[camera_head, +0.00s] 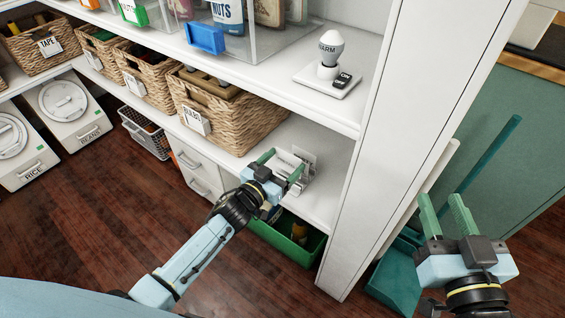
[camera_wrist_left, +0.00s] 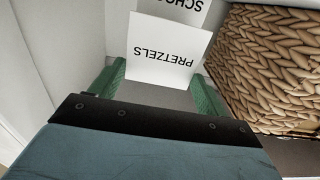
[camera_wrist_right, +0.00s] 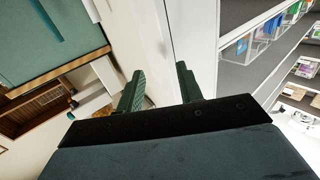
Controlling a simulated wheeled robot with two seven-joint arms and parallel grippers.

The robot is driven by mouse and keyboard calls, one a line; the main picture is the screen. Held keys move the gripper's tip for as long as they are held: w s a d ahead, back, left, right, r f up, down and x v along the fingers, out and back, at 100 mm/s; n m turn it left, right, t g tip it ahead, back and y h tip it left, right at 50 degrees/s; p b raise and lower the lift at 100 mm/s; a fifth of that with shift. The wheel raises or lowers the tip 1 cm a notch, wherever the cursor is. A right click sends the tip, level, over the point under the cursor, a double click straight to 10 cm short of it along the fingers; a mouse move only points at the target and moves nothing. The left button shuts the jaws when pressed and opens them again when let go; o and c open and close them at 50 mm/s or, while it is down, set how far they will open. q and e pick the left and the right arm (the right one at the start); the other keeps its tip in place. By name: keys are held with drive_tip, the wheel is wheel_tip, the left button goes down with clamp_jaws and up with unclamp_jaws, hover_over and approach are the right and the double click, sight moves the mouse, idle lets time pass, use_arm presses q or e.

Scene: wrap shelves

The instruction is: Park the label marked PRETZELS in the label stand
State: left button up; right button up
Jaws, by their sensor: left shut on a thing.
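The white label marked PRETZELS (camera_wrist_left: 164,52) stands between the green fingers of my left gripper (camera_wrist_left: 160,90), its print upside down in the left wrist view. My left gripper is shut on it, and in the head view my left gripper (camera_head: 281,166) is over the lower white shelf, right of the woven baskets. A second white label starting SCHO (camera_wrist_left: 178,8) shows just behind it. The label stand itself is largely hidden by the gripper and labels. My right gripper (camera_head: 445,212) is open and empty, out beside the shelf's side panel; its fingers show apart in the right wrist view (camera_wrist_right: 160,88).
A woven basket (camera_head: 237,118) stands just left of my left gripper. The shelf's white side panel (camera_head: 395,130) rises between my two grippers. A green bin (camera_head: 287,245) sits below the lower shelf. A bulb-shaped WARM switch (camera_head: 330,62) stands on the shelf above.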

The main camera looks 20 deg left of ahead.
sight(288, 171)
use_arm(q)
drive_tip(key=shift+f+b, duration=0.4)
drive_tip(key=shift+f, duration=0.2)
drive_tip(key=shift+f+b, duration=0.3)
drive_tip(key=shift+f, duration=0.05)
use_arm(e)
wheel_tip(288, 171, up, 6)
drive_tip(key=s+t+y, duration=0.1)
drive_tip(key=t, duration=0.3)
drive_tip(key=shift+a+y, duration=0.3)
drive_tip(key=shift+a, duration=0.1)
use_arm(q)
drive_tip(key=shift+p, duration=0.45)
use_arm(e)
drive_tip(key=shift+s+r, duration=0.1)
drive_tip(key=shift+r, duration=0.45)
use_arm(q)
drive_tip(key=shift+f+b, duration=1.45)
drive_tip(key=shift+f, duration=0.45)
use_arm(e)
drive_tip(key=shift+f, duration=1.5)
use_arm(q)
drive_tip(key=o, duration=1)
drive_tip(key=shift+r, duration=0.1)
use_arm(e)
drive_tip(key=shift+r, duration=0.1)
